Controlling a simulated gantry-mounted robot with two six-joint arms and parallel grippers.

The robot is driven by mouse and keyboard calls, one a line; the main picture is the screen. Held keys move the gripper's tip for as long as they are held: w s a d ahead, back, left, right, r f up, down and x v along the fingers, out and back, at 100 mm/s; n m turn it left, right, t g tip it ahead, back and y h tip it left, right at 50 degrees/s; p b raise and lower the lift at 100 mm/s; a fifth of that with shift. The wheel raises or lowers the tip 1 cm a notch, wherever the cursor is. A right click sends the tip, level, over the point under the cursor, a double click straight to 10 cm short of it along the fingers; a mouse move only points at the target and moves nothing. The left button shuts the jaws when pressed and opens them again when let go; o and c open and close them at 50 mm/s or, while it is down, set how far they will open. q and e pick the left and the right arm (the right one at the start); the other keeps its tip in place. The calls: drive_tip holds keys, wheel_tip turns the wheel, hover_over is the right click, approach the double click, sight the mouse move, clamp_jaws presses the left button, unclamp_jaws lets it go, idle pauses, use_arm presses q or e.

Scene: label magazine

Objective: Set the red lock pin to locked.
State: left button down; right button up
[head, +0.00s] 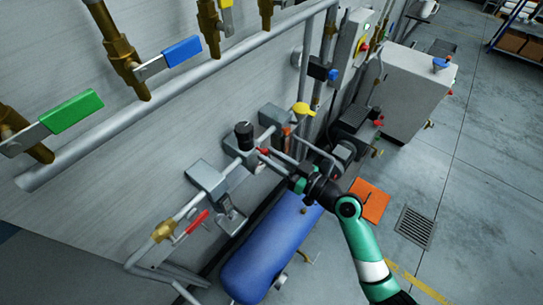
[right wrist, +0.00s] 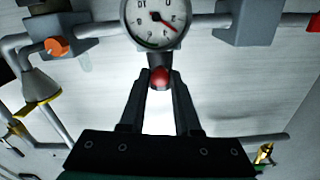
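The red lock pin's round head (right wrist: 160,78) shows in the right wrist view just below a dial gauge. In the head view a small red tip (head: 263,151) shows at the pipe fitting in front of my right gripper. My right gripper (right wrist: 161,74) has one finger on each side of the red head, and the head fills the gap between the fingertips. I cannot tell whether the fingers press on it or stand just clear. In the head view the right gripper (head: 275,160) points left toward the pipe, its tips small and partly hidden. My left gripper is out of view.
The gauge (right wrist: 158,18) is close to my right fingertips. An orange knob (right wrist: 57,46) hangs to its left. In the head view a black knob (head: 244,131), a red lever (head: 197,221) and a blue tank (head: 272,248) are nearby. The floor at the right is open.

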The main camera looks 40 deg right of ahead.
clamp_jaws()
idle(1.0)
